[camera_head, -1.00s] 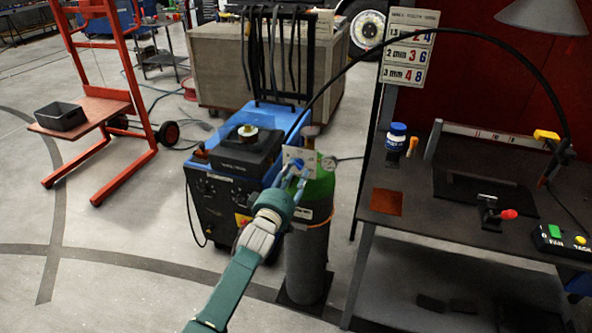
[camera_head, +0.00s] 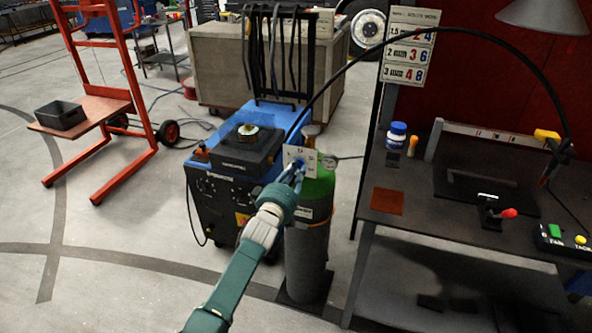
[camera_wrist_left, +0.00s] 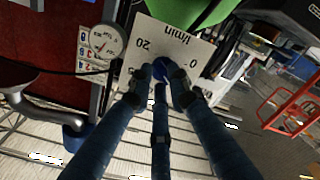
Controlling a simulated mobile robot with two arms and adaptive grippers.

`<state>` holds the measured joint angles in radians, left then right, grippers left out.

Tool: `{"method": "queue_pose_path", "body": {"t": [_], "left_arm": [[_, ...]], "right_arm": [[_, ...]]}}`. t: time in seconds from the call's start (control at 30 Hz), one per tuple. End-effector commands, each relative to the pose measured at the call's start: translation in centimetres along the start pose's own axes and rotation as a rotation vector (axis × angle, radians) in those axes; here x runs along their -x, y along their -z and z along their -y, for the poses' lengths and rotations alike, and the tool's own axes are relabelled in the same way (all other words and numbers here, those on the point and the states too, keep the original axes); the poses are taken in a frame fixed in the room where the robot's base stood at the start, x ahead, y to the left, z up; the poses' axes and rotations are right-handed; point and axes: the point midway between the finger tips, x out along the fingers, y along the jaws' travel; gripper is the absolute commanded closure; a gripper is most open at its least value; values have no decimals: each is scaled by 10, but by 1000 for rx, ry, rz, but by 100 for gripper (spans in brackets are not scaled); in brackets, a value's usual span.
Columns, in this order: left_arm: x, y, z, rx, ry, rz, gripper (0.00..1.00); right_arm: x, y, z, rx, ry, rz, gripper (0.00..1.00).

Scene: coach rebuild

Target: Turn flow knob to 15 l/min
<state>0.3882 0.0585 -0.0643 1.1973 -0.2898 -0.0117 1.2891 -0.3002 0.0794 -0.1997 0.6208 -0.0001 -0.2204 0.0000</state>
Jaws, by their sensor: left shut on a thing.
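The flow knob (camera_wrist_left: 160,68) is blue and sits on a pale dial plate (camera_wrist_left: 183,41) marked 0, 20 and l/min in the left wrist view. In the head view the plate (camera_head: 289,153) is at the top of a gas cylinder (camera_head: 305,262) with a green shoulder (camera_head: 320,190). My left gripper (camera_head: 297,170) reaches up to the plate, its fingers shut around the knob; they also show in the left wrist view (camera_wrist_left: 161,75). The fingers cover much of the knob, and I cannot read its setting. My right gripper is not in view.
A round gauge (camera_wrist_left: 106,41) is beside the plate. A blue and black welding machine (camera_head: 225,195) stands left of the cylinder. A dark workbench (camera_head: 450,222) is at the right. A black hose (camera_head: 420,37) arches overhead. Open floor lies at the left.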

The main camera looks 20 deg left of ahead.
Motion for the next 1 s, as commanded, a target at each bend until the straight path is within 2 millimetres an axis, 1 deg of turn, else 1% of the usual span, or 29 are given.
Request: {"method": "queue_pose_path", "body": {"t": [0.17, 0.37, 1.0], "left_arm": [[0, -1, 1, -56, 1, 0, 100], [0, -2, 1, -189, 1, 0, 100], [0, -5, 3, -793, 0, 1, 100]], "right_arm": [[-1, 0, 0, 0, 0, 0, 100], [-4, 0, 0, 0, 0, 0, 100], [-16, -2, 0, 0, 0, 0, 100]]}}
